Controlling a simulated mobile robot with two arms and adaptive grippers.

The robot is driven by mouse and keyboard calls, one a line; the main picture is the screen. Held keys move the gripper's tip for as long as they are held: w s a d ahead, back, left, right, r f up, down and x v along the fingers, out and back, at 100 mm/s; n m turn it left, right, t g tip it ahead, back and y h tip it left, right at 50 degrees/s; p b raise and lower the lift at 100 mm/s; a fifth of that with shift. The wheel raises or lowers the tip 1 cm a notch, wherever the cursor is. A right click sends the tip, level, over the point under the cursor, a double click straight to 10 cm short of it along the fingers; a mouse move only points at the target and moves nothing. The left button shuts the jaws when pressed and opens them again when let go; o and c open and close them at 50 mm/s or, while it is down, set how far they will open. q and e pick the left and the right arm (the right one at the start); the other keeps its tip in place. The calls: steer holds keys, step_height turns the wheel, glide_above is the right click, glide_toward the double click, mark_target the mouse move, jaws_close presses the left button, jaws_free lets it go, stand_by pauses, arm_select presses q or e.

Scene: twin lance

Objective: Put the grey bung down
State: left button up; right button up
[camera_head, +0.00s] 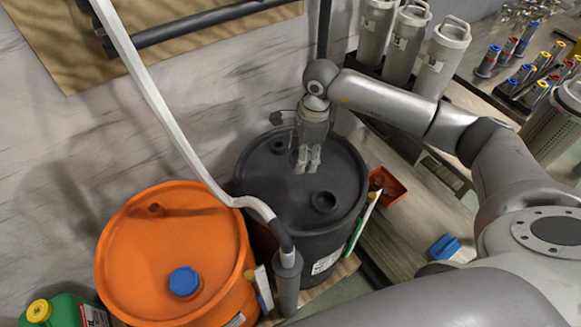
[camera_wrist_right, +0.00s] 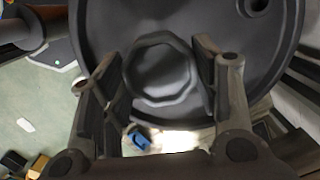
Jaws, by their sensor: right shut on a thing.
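My right gripper (camera_head: 305,168) hangs over the lid of the dark grey drum (camera_head: 258,192), fingers pointing down. In the right wrist view its fingers (camera_wrist_right: 163,75) are closed around a many-sided grey bung (camera_wrist_right: 158,68). The dark drum lid lies behind the bung there. In the head view I cannot make out the bung between the fingers, and I cannot tell how far it is above the lid. The lid has a round raised opening (camera_head: 323,202) near its front and another round fitting (camera_head: 279,146) at the back. My left gripper is not in view.
An orange drum (camera_head: 130,240) with a blue cap (camera_head: 184,281) stands to the left. A red tray (camera_head: 386,186) and a blue object (camera_head: 444,247) lie to the right. Grey canisters (camera_head: 441,58) stand behind.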

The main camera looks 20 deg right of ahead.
steer(key=shift+w+a+f, duration=0.2)
steer(key=shift+w+f, duration=0.15)
steer(key=shift+w, duration=0.3)
step_height(320, 180, down, 5)
steer(key=shift+f+p, duration=0.2)
steer(key=shift+p, duration=0.5)
steer(key=shift+w+f+p, duration=0.1)
steer(key=shift+f+p, duration=0.2)
steer(key=shift+f, duration=2.05)
steer(key=shift+f, duration=0.15)
steer(key=o, duration=0.9)
